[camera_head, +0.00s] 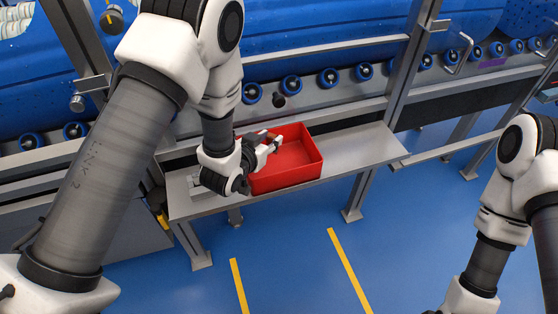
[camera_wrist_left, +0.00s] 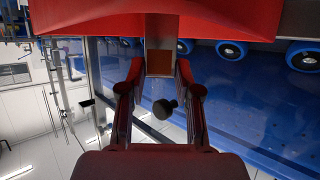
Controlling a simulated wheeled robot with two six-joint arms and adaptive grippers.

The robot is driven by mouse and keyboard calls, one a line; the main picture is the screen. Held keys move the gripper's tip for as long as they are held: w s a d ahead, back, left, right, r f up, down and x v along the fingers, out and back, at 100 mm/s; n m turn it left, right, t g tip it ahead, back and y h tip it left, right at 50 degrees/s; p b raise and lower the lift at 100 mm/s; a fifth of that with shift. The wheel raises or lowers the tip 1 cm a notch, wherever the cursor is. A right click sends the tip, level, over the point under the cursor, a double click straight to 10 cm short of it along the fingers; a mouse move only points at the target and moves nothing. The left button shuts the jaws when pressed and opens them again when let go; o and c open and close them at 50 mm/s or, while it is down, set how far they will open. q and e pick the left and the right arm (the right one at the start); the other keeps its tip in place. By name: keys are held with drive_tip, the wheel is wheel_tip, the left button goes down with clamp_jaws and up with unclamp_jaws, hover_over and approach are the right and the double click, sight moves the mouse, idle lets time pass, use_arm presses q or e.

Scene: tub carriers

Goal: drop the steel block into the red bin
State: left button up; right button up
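The red bin (camera_head: 290,178) is an open box on a grey metal shelf. My left gripper (camera_head: 272,143) is at the bin's left side, its fingers reaching over the rim area towards the opening. In the left wrist view, the steel block (camera_wrist_left: 159,38) is a grey upright piece between the two fingertips (camera_wrist_left: 159,70), with a brownish-red lower face. The fingers appear closed on its sides. The red bin fills the top of that view (camera_wrist_left: 90,18). In the head view I cannot make out the block clearly. My right gripper is outside the frames.
The shelf (camera_head: 365,150) has bare room right of the bin. Behind it stands a frame with blue rollers (camera_head: 292,84) and large blue tubs (camera_head: 300,25). A grey upright post (camera_head: 410,60) rises behind the shelf. The blue floor in front is clear, with yellow lines.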

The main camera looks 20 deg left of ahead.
use_arm(q)
drive_tip(key=o, duration=0.4)
drive_tip(key=shift+o, duration=0.2)
drive_tip(key=v, duration=0.7)
drive_tip(key=shift+s, duration=0.2)
drive_tip(key=shift+a+r, duration=0.1)
